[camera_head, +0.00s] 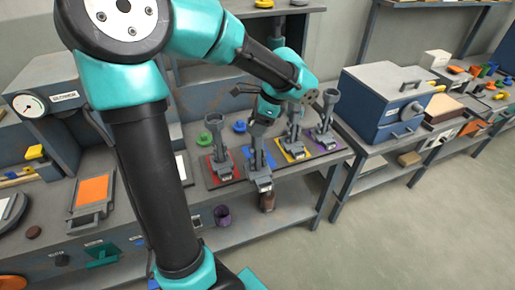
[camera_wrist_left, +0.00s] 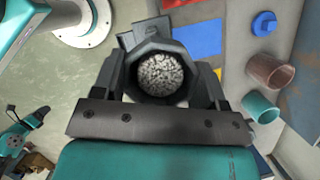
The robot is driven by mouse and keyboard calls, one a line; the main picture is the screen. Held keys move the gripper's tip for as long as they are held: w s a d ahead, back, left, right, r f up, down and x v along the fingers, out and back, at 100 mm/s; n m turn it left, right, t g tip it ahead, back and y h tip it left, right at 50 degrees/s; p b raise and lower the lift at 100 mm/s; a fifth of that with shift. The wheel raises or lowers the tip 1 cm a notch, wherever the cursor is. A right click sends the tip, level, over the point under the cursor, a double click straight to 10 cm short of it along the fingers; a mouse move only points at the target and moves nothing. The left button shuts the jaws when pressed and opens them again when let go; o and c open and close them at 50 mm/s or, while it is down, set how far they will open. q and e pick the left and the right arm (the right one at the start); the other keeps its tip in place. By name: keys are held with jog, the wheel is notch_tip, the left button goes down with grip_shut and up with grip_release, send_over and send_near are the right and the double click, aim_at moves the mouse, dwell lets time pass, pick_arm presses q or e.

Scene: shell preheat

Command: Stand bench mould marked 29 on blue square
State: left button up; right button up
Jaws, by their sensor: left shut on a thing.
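In the left wrist view the left gripper (camera_wrist_left: 165,85) clasps the mould's octagonal cup (camera_wrist_left: 133,80), which is full of pale grainy stuff. There the blue square (camera_wrist_left: 196,40) lies bare beside the cup. Whether the mould's foot touches the bench cannot be told. No number is readable. A teal and black arm end, seemingly my right gripper (camera_wrist_left: 34,119), is small at the wrist view's lower left, its jaws unclear.
Similar grey moulds stand on the red (camera_head: 217,143), yellow (camera_head: 294,128) and purple (camera_head: 324,115) squares close by. A blue oven-like box (camera_head: 385,100) stands on the right.

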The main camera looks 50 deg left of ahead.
pick_arm(q)
jog(key=w+a+f, duration=0.1)
jog(key=w+a, duration=0.9)
jog(key=a, duration=0.1)
jog(key=shift+a+f, duration=0.15)
jog(key=shift+a, duration=0.05)
jog(key=shift+w+a+f, duration=0.1)
jog(key=shift+a+f, duration=0.05)
jog(key=shift+f, duration=0.8)
jog(key=shift+w+a+f, duration=0.1)
jog(key=shift+a+f, duration=0.05)
jog(key=shift+f, duration=0.85)
jog(key=o, duration=1.6)
